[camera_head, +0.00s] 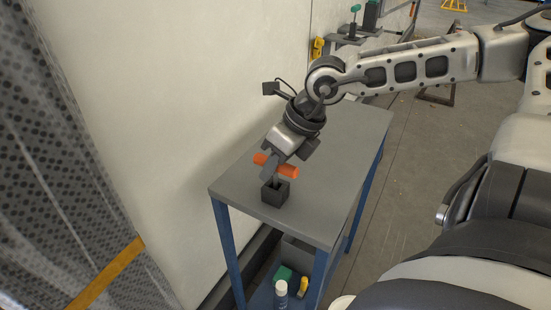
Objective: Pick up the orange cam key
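The orange cam key (287,170) shows as an orange bar lying roughly level over a small black block (275,193) on the grey table top. Its lower part is hidden, so I cannot tell how far it sits in the block. My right gripper (269,167) reaches down from the upper right to the bar. A dark finger crosses in front of the bar, with orange showing on both sides. The other finger is not clear, so I cannot tell whether the gripper is closed on the bar. My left gripper is not in view.
The grey table (235,187) has blue legs and is otherwise clear. A lower shelf holds a grey bin (298,252), a green item (286,273) and a white bottle (281,288). A pale wall (170,110) runs along the left side.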

